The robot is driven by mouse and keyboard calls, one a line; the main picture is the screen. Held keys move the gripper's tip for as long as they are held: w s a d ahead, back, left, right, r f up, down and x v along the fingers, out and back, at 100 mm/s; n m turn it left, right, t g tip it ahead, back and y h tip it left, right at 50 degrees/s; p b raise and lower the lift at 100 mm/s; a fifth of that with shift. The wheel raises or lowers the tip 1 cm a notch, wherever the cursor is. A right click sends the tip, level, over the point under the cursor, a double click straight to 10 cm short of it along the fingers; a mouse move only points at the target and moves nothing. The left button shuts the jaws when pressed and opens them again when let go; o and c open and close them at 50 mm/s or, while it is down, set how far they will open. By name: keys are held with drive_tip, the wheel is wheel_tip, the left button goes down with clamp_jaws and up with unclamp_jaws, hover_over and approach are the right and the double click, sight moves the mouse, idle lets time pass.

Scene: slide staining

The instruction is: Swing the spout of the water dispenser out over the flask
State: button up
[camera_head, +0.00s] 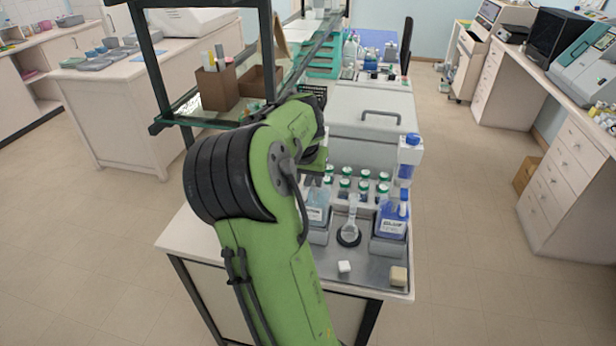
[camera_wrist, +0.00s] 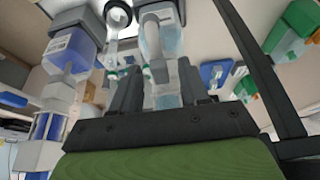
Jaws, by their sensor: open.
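The water dispenser (camera_head: 317,205) looks like a clear, labelled bottle of pale liquid in a grey holder, left of the flask. The flask (camera_head: 350,222) is clear, with a narrow neck, and stands on a black ring on the metal tray. In the wrist view, which looks upside down, the dispenser (camera_wrist: 165,40) lies beyond my fingers and the flask (camera_wrist: 117,30) is to its left. My gripper (camera_wrist: 160,88) is open, its dark fingers on either side of the dispenser's upper part. I cannot tell whether they touch it. The spout is hard to make out. My arm partly hides the dispenser's surroundings in the head view.
A blue dispenser bottle (camera_head: 392,220) stands right of the flask, with a blue-capped bottle (camera_head: 407,165) behind it. Several green-capped bottles (camera_head: 364,187) stand behind the flask.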

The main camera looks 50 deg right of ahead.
clamp_jaws()
drive_tip(key=shift+s, duration=0.1)
idle(0.4)
drive_tip(key=s+d+n+t+y+p, duration=0.1)
drive_tip(key=s+d+n+y+p, duration=0.1)
drive_tip(key=d+n+p, duration=0.2)
drive_tip(key=s+d+n+t+y+p, duration=0.1)
drive_tip(key=s+d+n+y+p, duration=0.1)
drive_tip(key=n, duration=0.9)
drive_tip(key=shift+s+d+t+y+p, duration=0.3)
drive_tip(key=shift+s+d+t+p, duration=0.1)
drive_tip(key=shift+d+p, duration=0.6)
drive_tip(key=shift+w+d, duration=0.1)
drive_tip(key=shift+d, duration=0.05)
